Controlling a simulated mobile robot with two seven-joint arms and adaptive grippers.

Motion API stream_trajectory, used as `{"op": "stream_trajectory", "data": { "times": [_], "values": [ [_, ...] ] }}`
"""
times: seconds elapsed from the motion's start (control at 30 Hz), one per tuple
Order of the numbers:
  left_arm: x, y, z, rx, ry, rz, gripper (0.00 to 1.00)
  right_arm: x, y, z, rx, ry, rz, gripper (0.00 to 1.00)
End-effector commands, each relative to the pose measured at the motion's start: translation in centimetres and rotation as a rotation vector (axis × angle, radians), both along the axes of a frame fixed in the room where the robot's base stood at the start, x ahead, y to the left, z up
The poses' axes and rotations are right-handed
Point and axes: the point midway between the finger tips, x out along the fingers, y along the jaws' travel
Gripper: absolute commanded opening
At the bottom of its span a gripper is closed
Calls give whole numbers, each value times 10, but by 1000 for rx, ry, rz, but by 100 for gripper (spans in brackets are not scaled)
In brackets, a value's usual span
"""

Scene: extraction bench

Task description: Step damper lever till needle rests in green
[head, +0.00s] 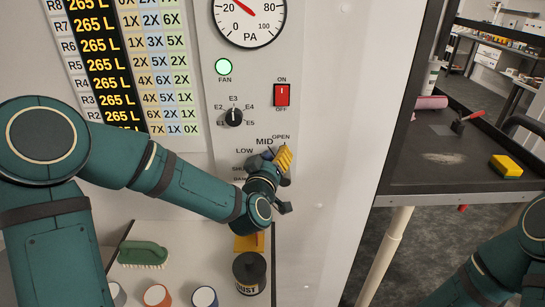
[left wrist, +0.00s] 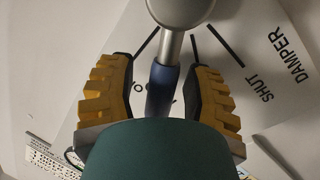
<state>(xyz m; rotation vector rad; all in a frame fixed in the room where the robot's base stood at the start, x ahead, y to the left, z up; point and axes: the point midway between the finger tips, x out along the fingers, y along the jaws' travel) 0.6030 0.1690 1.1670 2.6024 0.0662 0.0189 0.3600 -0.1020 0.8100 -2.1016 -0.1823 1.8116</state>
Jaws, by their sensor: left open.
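The pressure gauge (head: 249,22), marked PA, is cut off by the top edge of the head view. Its red needle lies left of upright, above the 20; no green band shows in the visible part. My left gripper (head: 281,162) is at the damper dial below the switch, hiding much of it. In the left wrist view, the damper lever (left wrist: 162,88) has a grey metal hub and a blue grip. The blue grip lies between the open yellow fingers of my left gripper (left wrist: 160,82), with gaps at both sides. My right gripper is out of view.
A lit green FAN lamp (head: 223,67), a selector knob (head: 234,117) and a red ON/OFF switch (head: 282,95) are above the dial. A brush (head: 143,254) and a dark dust tin (head: 249,273) stand below. A dark cart with a yellow sponge (head: 506,165) is at right.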

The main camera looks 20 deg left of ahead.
Motion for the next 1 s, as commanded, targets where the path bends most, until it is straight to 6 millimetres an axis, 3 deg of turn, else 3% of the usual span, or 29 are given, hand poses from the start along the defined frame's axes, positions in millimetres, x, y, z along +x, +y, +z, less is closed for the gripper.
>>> {"op": "stream_trajectory", "data": {
  "times": [0.03,0.1,0.13,1.0],
  "values": [
    [0,0,0,0,0,0,28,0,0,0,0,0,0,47],
    [0,0,0,0,0,0,3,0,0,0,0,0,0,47],
    [0,0,0,0,0,0,0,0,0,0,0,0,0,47],
    [-1,-5,0,47,18,-6,0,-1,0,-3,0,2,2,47]
  ]
}}
